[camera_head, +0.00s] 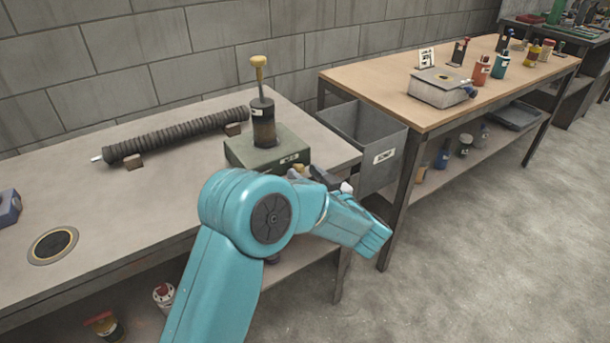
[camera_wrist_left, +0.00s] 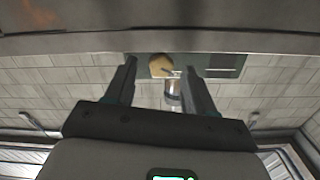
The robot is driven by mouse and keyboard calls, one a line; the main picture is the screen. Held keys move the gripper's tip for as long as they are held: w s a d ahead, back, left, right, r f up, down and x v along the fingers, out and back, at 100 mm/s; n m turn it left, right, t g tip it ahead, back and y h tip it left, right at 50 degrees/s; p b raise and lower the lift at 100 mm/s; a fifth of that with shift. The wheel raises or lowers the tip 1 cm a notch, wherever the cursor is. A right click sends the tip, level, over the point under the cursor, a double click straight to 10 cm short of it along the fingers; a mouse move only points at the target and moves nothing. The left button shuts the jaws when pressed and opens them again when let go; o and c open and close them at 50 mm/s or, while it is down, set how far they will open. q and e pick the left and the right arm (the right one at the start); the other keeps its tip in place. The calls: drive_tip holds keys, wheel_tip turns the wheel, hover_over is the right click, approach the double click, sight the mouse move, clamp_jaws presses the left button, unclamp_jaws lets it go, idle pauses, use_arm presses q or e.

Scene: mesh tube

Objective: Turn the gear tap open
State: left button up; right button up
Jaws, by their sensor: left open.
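A green box (camera_head: 268,148) with a black upright cylinder and a yellow-knobbed rod (camera_head: 259,75) stands at the right end of the grey workbench in the head view. My left gripper (camera_head: 310,174) is at the box's front right, past the bench edge, partly hidden by my teal arm. In the left wrist view, my left gripper (camera_wrist_left: 160,66) is open. A round brass-coloured piece (camera_wrist_left: 160,65), likely the tap, shows between its fingers in front of the green box (camera_wrist_left: 220,66). I cannot tell whether they touch. My right gripper is not in view.
A ribbed dark tube (camera_head: 178,134) lies on small blocks along the back of the workbench (camera_head: 100,215). A grey bin (camera_head: 365,145) hangs between this bench and a wooden table (camera_head: 400,85) with bottles. The floor at right is clear.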

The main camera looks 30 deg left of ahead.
use_arm(q)
drive_tip(key=shift+w+a, duration=0.15)
drive_tip(key=shift+a, duration=0.25)
clamp_jaws()
drive_tip(key=n+b, duration=0.2)
drive_tip(key=n, duration=0.1)
drive_tip(key=shift+f, duration=0.25)
drive_tip(key=shift+n+b, duration=0.6)
drive_tip(key=shift+r+n, duration=0.2)
drive_tip(key=shift+n, duration=0.4)
unclamp_jaws()
